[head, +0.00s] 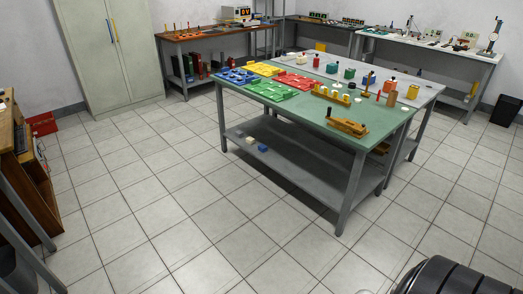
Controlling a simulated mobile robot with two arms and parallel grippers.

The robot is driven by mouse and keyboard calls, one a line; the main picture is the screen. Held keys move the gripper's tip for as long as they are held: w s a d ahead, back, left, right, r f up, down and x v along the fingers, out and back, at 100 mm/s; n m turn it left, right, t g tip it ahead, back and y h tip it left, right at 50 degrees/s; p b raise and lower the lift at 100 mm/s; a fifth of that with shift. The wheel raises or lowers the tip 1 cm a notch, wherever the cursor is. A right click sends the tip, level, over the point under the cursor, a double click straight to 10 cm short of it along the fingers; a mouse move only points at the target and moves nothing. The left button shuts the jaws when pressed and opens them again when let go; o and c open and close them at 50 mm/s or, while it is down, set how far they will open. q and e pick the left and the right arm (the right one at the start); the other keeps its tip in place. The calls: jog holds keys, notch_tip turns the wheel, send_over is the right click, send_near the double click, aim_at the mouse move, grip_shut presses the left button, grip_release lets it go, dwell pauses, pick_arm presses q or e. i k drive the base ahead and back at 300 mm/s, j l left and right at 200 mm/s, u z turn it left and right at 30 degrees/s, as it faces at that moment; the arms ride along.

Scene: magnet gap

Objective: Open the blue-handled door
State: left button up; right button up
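A pale grey-green two-door cabinet (104,88) stands against the back wall at the upper left. Its doors look shut. Two upright bar handles sit side by side at the middle seam: a yellow handle (110,31) on the left and a blue handle (117,31) on the right. The cabinet's top is cut off by the picture edge. Neither of my grippers shows in the head view. A dark ribbed rounded part at the lower right looks like part of my own arm.
A green-topped table (345,158) with coloured trays and blocks stands right of centre. A wooden bench (205,34) stands right of the cabinet. A wooden desk (28,185) is at the left edge, with a red box (42,124) nearby. Tiled floor (135,185) before the cabinet is clear.

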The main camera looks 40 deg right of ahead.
aim_at(87, 34)
jog(key=i+z, duration=0.1)
jog(key=i, duration=7.8)
jog(key=i+z, duration=0.15)
jog(key=i, duration=0.3)
jog(key=i+j+z, duration=0.15)
jog(key=i, duration=0.35)
jog(key=i+j+z, duration=0.15)
jog(key=i, duration=0.3)
